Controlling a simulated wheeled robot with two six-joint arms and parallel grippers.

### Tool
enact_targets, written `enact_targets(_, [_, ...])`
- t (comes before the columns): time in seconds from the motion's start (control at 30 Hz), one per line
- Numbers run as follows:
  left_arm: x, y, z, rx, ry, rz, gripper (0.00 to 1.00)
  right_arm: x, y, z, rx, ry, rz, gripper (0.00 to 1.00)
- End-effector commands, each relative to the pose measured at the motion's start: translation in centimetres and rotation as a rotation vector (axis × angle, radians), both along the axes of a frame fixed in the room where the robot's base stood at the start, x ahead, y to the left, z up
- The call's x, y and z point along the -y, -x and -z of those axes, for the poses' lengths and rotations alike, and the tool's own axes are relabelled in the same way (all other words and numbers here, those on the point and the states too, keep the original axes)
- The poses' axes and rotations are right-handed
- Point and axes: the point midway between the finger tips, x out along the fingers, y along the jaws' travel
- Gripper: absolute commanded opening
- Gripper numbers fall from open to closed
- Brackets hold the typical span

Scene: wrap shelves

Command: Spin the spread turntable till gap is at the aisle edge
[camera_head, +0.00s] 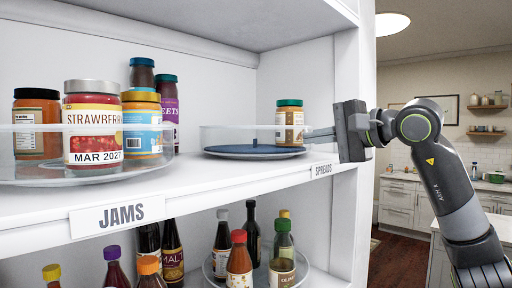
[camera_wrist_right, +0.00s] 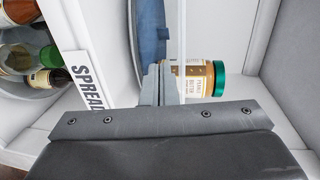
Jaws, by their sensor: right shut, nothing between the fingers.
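The spreads turntable (camera_head: 246,152) stands at the right end of the white shelf. It has a clear rim and a dark blue base, which also shows in the right wrist view (camera_wrist_right: 150,38). One jar with a green lid (camera_head: 290,124) stands at its back right; the same jar lies sideways in the right wrist view (camera_wrist_right: 196,78). The left part of its base is bare. My right gripper (camera_head: 318,134) reaches in from the right with its fingers shut and empty, at the turntable's right rim; I cannot tell whether they touch it. My left gripper is not in view.
The jams turntable (camera_head: 90,170) with several jars stands at the left of the same shelf. A SPREADS label (camera_head: 321,170) and a JAMS label (camera_head: 107,214) mark the shelf edge. Bottles fill the shelf below. The shelf's right side panel (camera_head: 345,215) is close to my right gripper.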

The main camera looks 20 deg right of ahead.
Motion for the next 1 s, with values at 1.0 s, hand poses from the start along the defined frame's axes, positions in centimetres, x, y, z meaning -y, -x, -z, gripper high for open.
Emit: enact_targets(1.0, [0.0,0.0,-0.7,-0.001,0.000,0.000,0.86,2.3,-1.5,0.0,0.001,0.001,0.000,0.00])
